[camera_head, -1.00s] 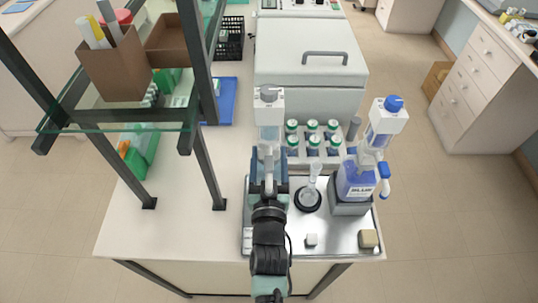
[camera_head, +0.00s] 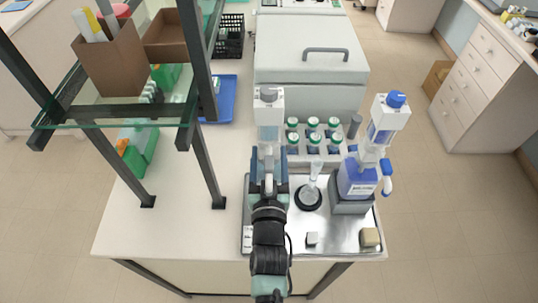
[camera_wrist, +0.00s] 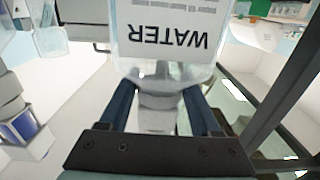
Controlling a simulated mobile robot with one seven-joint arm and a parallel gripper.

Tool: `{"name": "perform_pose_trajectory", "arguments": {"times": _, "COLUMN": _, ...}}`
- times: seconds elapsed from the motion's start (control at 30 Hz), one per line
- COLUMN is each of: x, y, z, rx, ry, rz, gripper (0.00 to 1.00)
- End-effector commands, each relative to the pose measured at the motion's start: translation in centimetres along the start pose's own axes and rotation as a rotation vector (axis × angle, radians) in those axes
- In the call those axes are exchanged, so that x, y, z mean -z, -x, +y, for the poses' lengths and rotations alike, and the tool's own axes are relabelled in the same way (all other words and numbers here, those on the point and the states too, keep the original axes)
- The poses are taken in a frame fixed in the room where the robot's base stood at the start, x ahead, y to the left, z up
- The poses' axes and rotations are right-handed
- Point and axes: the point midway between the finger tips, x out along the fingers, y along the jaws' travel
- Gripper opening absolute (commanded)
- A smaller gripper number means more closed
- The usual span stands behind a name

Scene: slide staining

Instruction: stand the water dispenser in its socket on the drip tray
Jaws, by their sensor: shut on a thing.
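The water dispenser (camera_head: 268,112), a clear bottle with a pale head and grey cap, stands upright beyond my gripper (camera_head: 268,162) in the head view. In the wrist view its WATER label (camera_wrist: 168,37) appears upside down. My gripper (camera_wrist: 163,100) is shut on the grey-white part of the dispenser that faces it. The metal drip tray (camera_head: 338,240) lies under and to the right of my arm. The dispenser's base and its socket are hidden behind my arm and gripper, so I cannot tell whether they touch.
A blue-filled dispenser (camera_head: 357,180) stands in a grey socket at the tray's right. A small cylinder on a black round base (camera_head: 308,198) is close right of my gripper. A rack of green-capped bottles (camera_head: 313,137) is behind. A dark-framed shelf (camera_head: 205,160) stands left.

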Motion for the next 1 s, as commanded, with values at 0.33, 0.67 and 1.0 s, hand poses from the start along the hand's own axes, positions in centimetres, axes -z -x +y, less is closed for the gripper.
{"name": "perform_pose_trajectory", "arguments": {"times": 0.33, "x": 0.21, "y": -0.13, "z": 0.02, "rx": -0.001, "ry": 0.0, "rz": 0.013, "gripper": 0.06}}
{"name": "perform_pose_trajectory", "arguments": {"times": 0.67, "x": -0.14, "y": -0.13, "z": 0.02, "rx": -0.001, "ry": 0.0, "rz": 0.013, "gripper": 0.06}}
{"name": "perform_pose_trajectory", "arguments": {"times": 1.0, "x": -0.25, "y": -0.1, "z": 0.02, "rx": -0.001, "ry": 0.0, "rz": 0.01, "gripper": 0.99}}
